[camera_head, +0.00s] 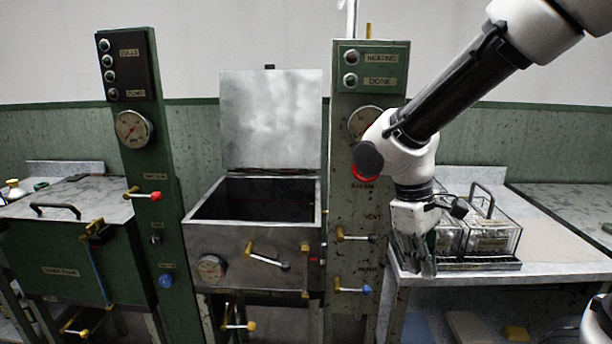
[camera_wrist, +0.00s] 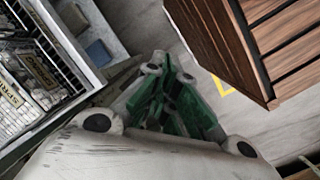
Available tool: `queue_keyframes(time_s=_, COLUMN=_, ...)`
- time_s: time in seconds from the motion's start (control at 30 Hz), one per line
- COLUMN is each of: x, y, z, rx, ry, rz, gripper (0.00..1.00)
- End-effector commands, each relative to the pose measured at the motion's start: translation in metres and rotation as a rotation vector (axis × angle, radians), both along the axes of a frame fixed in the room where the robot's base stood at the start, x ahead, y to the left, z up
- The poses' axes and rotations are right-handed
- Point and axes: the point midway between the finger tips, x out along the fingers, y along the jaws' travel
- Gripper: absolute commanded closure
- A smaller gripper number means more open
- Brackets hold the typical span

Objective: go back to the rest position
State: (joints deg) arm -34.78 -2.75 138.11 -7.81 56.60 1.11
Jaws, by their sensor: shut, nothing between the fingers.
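My gripper (camera_head: 424,262) hangs pointing down in front of the right-hand table, beside the wire-framed glass baskets. Its fingers are together and hold nothing. In the wrist view my gripper (camera_wrist: 176,92) shows its green-lined fingers closed over the floor. My white arm comes in from the upper right of the head view and crosses in front of the right green control post (camera_head: 345,210), hiding part of its gauge.
A steel basin (camera_head: 240,240) stands with its lid (camera_head: 270,120) raised. A green basin (camera_head: 60,255) at left is closed. Baskets (camera_head: 492,235) sit on a dark tray on the right table (camera_head: 570,255). The wrist view shows a brown slatted wooden piece (camera_wrist: 235,40) close by.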

Motion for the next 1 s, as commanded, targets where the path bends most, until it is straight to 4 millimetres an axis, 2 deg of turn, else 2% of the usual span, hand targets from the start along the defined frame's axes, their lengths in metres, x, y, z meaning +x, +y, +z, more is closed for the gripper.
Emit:
queue_keyframes(time_s=0.03, x=-0.008, y=-0.018, z=0.014, rx=0.059, ry=-0.041, rz=-0.071, gripper=1.00)
queue_keyframes(time_s=0.2, x=-0.039, y=-0.067, z=0.050, rx=0.215, ry=-0.196, rz=-0.315, gripper=1.00)
queue_keyframes(time_s=0.4, x=-0.065, y=-0.117, z=0.089, rx=0.293, ry=-0.418, rz=-0.518, gripper=1.00)
queue_keyframes(time_s=0.5, x=-0.073, y=-0.134, z=0.105, rx=0.304, ry=-0.503, rz=-0.588, gripper=1.00)
queue_keyframes(time_s=0.67, x=-0.078, y=-0.145, z=0.109, rx=0.296, ry=-0.530, rz=-0.640, gripper=1.00)
queue_keyframes(time_s=1.0, x=-0.077, y=-0.146, z=0.109, rx=0.294, ry=-0.528, rz=-0.640, gripper=1.00)
